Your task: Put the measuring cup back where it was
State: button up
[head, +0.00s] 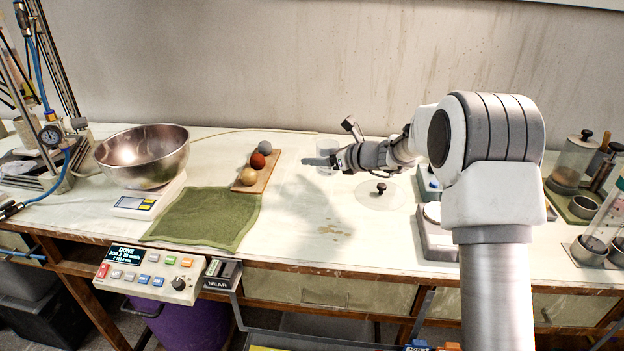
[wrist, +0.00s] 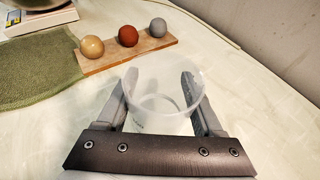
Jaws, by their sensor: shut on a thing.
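The measuring cup (wrist: 160,100) is a clear, see-through beaker-like cup. In the wrist view it stands between the two fingers of my gripper (wrist: 159,84), which are shut on its sides. In the head view my gripper (head: 322,161) reaches left over the middle of the bench, and the cup (head: 328,148) shows faintly at its fingertips. A shadow lies on the bench below and left of the gripper. I cannot tell whether the cup's base touches the bench.
A wooden board (head: 245,187) with three clay balls lies left of my gripper. A green cloth (head: 205,218) and a steel bowl (head: 140,160) on a scale (head: 148,200) are farther left. A clear round lid (head: 378,203) with a black knob lies in front of my arm.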

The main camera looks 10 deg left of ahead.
aim_at(312, 184)
jog(key=shift+s+a+f, duration=0.2)
jog(key=shift+a+f, duration=0.5)
jog(key=shift+a, duration=0.25)
jog(key=shift+f+b, duration=0.65)
jog(key=shift+f, duration=1.25)
jog(key=shift+f, duration=0.15)
jog(key=o, duration=1.4)
